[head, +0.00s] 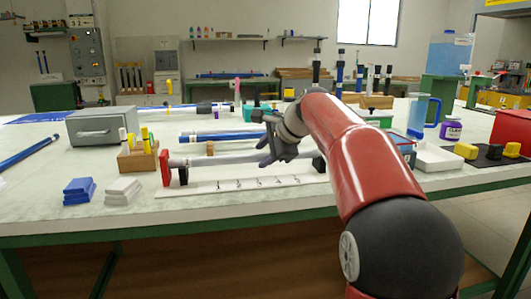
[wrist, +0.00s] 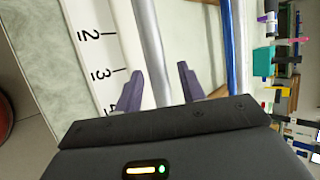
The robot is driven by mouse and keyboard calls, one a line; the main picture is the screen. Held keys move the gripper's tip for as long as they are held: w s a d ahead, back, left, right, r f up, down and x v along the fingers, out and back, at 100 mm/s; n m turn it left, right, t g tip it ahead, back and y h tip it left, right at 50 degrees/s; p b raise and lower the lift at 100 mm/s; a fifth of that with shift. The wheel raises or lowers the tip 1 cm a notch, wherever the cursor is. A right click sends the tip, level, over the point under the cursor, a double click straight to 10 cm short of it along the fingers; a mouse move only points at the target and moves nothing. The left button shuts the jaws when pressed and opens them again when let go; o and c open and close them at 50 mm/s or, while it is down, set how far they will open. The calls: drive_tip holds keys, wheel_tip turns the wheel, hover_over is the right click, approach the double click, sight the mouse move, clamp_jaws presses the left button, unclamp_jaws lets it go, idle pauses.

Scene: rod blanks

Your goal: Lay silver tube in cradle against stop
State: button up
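The silver tube (head: 225,158) lies level in the cradle, its left end at the red stop (head: 165,168); I cannot tell for certain whether they touch. The cradle's dark supports show near the stop (head: 183,176) and at the right (head: 319,163). My gripper (head: 272,157) is over the right part of the tube. In the wrist view the tube (wrist: 152,45) runs between my two purple fingers (wrist: 161,80), which stand apart with a gap on the right side. The tube's right end is partly hidden by my arm in the head view.
A white scale strip (head: 250,185) with numbers lies in front of the cradle. Blue tubes (head: 220,135) lie behind it. A wooden block (head: 138,158) with pegs, blue blocks (head: 78,191) and white blocks (head: 122,190) stand left. A white tray (head: 440,158) is at the right.

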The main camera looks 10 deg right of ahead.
drive_tip(key=shift+o, duration=0.6)
drive_tip(key=v, duration=0.7)
drive_tip(key=s+f+n+g+h, duration=0.1)
drive_tip(key=s+f+n, duration=0.7)
drive_tip(key=s, duration=0.8)
drive_tip(key=s+a+f+n+g+h, duration=0.1)
drive_tip(key=s+f+n+h, duration=0.2)
drive_tip(key=s+f+n, duration=0.5)
drive_tip(key=s+f, duration=0.7)
drive_tip(key=s, duration=0.1)
drive_tip(key=shift+s+a+h+p, duration=0.2)
drive_tip(key=shift+s+h+p, duration=0.1)
drive_tip(key=shift+s+h, duration=0.1)
